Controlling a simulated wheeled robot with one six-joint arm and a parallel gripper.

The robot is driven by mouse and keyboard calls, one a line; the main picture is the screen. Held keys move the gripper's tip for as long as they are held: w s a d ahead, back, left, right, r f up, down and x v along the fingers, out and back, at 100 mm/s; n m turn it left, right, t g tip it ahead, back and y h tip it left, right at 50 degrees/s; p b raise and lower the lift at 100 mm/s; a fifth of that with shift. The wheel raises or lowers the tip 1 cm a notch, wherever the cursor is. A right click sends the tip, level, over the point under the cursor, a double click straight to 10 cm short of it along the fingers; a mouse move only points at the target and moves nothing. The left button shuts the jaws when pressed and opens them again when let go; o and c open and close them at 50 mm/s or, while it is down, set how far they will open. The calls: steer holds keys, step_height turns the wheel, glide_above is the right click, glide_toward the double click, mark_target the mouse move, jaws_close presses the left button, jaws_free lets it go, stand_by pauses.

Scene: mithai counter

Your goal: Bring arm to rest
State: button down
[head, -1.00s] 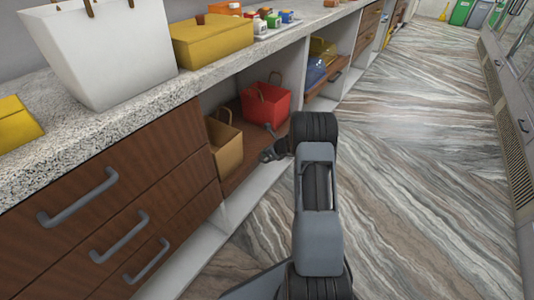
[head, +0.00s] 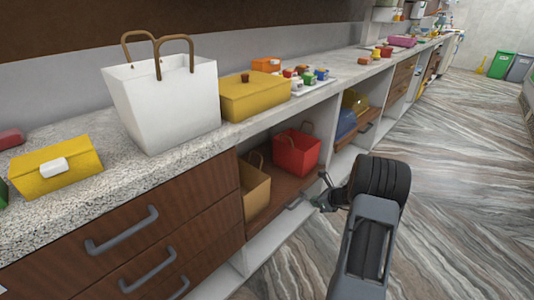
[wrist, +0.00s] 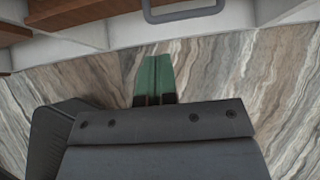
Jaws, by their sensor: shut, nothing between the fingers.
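My arm reaches forward over the marble-patterned floor, to the right of the counter in the head view. My gripper (head: 322,204) is small there, just in front of the open lower shelf. In the wrist view my gripper (wrist: 154,78) shows two green fingers pressed together. It is shut with nothing held. The fingers show against the bare floor (wrist: 230,75), with a grey drawer handle (wrist: 185,11) beyond them.
A granite counter (head: 120,165) runs along the left with a white bag (head: 165,105) and a yellow box (head: 255,97). Below, an open shelf holds a red bag (head: 297,154) and a tan bag (head: 256,190). The floor (head: 440,140) on the right is clear.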

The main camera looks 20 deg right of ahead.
steer(key=s+a+r+n+g+p, duration=0.25)
steer(key=a+r+n+p, duration=0.5)
steer(key=r, duration=0.55)
steer(key=s+a+r+n+g+p, duration=0.1)
steer(key=s+a+r+n+p, duration=0.2)
steer(key=a+r+n+p, duration=0.75)
steer(key=s+a+r+n+h+p, duration=0.1)
steer(key=s+r+n+p, duration=0.3)
steer(key=r, duration=0.5)
steer(key=s+a+r+n+h+p, duration=0.2)
steer(key=s+a+r+n+p, duration=0.1)
steer(key=s+r, duration=0.4)
steer(key=s+a+r+n+g+h+p, duration=0.1)
steer(key=s+r+n+p, duration=0.4)
steer(key=r, duration=0.6)
steer(key=shift+s+a+n+p, duration=0.3)
steer(key=shift+s+a+p, duration=0.2)
steer(key=shift+s, duration=0.05)
steer(key=shift+a+f, duration=0.1)
